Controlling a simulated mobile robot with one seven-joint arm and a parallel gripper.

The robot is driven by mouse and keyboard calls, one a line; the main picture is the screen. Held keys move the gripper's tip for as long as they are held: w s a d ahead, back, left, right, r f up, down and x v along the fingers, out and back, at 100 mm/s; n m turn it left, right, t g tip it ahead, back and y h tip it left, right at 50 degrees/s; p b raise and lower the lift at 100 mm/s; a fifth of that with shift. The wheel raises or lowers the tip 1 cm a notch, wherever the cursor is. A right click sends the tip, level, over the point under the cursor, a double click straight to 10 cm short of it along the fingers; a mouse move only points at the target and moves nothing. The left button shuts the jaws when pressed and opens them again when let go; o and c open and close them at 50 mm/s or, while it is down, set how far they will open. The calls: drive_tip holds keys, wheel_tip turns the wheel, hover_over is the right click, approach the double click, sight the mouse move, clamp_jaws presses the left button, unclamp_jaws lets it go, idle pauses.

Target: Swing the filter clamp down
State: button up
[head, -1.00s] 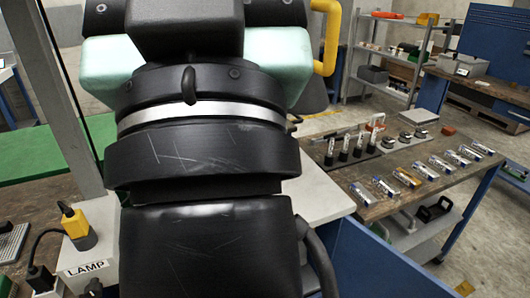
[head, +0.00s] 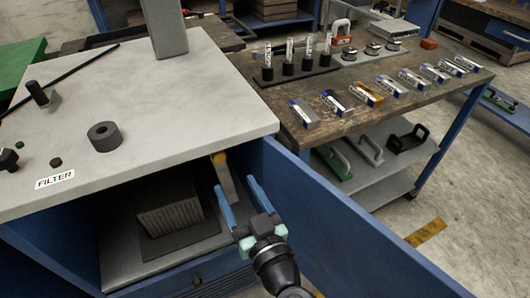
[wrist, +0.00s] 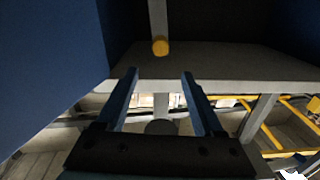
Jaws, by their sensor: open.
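The filter clamp, a grey bar with a yellow knob (head: 219,158), stands at the right side of the open cabinet, its knob at the upper end in the head view. The wrist view shows the bar with the yellow knob (wrist: 160,47) just past my fingertips, centred between them. My gripper (head: 235,182) has two blue fingers spread apart and empty. In the wrist view my gripper (wrist: 160,73) points at the knob with a small gap. A grey ribbed filter block (head: 170,212) sits on a dark base in the cabinet. The lower end of the bar is partly hidden by my fingers.
The blue cabinet door (head: 350,230) stands open right beside my gripper. The grey cabinet top with a FILTER label (head: 54,182) and a dark ring (head: 104,136) overhangs the opening. A wooden bench (head: 350,120) with vials and labelled boxes is behind.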

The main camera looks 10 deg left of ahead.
sight(220, 159)
drive_tip(key=x, duration=0.4)
drive_tip(key=p+x, duration=0.1)
drive_tip(key=x, duration=0.3)
drive_tip(key=f+x, duration=0.1)
drive_tip(key=x, duration=0.3)
drive_tip(key=shift+w+a, duration=0.2)
clamp_jaws()
idle(1.1)
